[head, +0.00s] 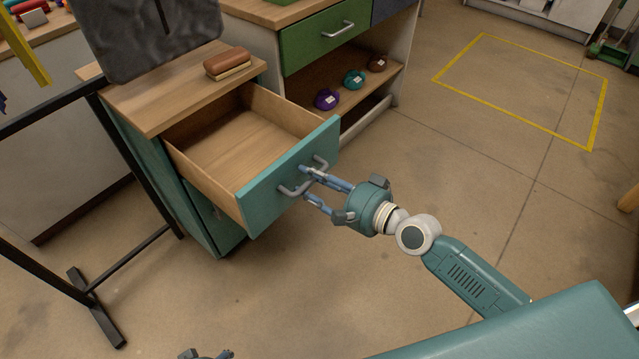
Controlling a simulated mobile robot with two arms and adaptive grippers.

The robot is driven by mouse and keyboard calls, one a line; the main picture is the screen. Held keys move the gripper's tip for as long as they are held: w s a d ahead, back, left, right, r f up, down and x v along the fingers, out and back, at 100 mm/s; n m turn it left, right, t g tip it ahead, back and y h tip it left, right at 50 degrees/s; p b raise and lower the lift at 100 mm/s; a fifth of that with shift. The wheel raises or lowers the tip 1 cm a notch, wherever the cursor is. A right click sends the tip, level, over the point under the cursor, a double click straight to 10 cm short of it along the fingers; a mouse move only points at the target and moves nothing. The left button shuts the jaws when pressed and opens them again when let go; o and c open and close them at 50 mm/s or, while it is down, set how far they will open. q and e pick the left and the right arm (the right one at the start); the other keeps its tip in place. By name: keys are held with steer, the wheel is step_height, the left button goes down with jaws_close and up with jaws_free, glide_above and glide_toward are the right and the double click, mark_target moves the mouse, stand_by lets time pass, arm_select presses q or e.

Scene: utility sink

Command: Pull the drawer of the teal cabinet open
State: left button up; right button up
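The teal cabinet (160,168) stands at left centre, with a wooden top. Its top drawer (262,200) is pulled well out, and its bare wooden inside shows empty. A grey bar handle (292,191) sits on the drawer's teal front. My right gripper (306,183) is at this handle, its two blue fingers spread apart, one on each side of the bar. The fingers look open; whether either touches the bar is hard to tell. Of my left gripper (206,354), only a small part shows at the bottom edge.
A black frame (140,165) stands left. The floor at right is clear, with a yellow outline (520,117).

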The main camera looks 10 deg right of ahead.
steer(key=v, duration=1.2)
steer(key=shift+w, duration=0.1)
